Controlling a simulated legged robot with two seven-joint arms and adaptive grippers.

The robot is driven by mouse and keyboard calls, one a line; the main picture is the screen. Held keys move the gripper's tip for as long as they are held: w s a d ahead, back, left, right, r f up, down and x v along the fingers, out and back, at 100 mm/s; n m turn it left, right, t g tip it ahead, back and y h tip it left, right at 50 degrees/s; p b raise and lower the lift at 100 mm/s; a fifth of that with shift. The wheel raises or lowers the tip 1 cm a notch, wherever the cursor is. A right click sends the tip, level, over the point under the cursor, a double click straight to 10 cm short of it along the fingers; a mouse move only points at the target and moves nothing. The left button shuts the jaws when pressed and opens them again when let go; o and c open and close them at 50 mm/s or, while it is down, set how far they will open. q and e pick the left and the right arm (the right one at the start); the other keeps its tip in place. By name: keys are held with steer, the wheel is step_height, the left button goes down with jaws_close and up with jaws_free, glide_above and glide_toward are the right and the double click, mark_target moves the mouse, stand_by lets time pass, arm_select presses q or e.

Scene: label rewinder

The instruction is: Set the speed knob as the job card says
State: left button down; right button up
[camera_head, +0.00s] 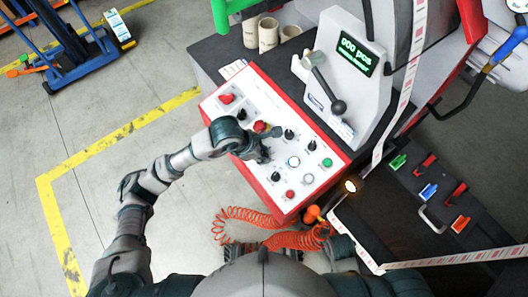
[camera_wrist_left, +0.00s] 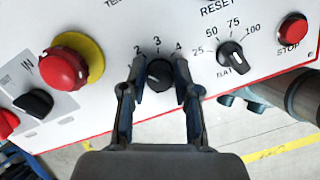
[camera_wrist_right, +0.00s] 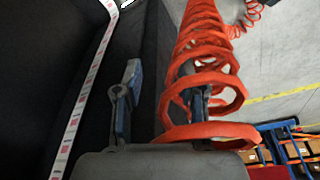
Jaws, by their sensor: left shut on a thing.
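The white control panel (camera_head: 255,92) with a red rim carries several knobs and buttons. In the left wrist view my left gripper (camera_wrist_left: 157,78) is shut on a black knob (camera_wrist_left: 159,74) with a dial showing 2, 3 and 4; its light mark points about at 3. The name of this knob is not readable. In the head view my left gripper (camera_head: 262,148) covers that part of the panel. Another black knob (camera_wrist_left: 231,55) has marks 25 to 100. My right gripper (camera_wrist_right: 160,95) is open, its right finger behind an orange coil. No job card is readable.
A red emergency button (camera_wrist_left: 63,69) on a yellow ring sits left of the held knob. The red stop button (camera_wrist_left: 292,28) is at right. A display (camera_head: 356,54) reads 000 pcs. The orange coiled hose (camera_wrist_right: 205,70) hangs by my right gripper.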

arm_select(q)
steer(key=shift+a+n, duration=0.2)
steer(key=shift+n, duration=0.7)
steer(key=n+p, duration=0.1)
steer(key=n, duration=0.1)
steer(key=shift+f+n+t+y, duration=0.1)
steer(key=shift+n+t+y, duration=0.2)
steer(key=shift+n, duration=0.6)
arm_select(e)
steer(key=shift+x, duration=2)
arm_select(q)
steer(key=shift+f, duration=0.1)
arm_select(e)
steer(key=shift+w+a, duration=0.1)
steer(key=shift+f, duration=0.1)
arm_select(q)
steer(key=c, duration=0.9)
jaws_free()
steer(key=shift+o, duration=0.2)
steer(key=shift+a, duration=0.15)
arm_select(e)
steer(key=shift+s+a, duration=0.2)
steer(key=shift+s, duration=0.15)
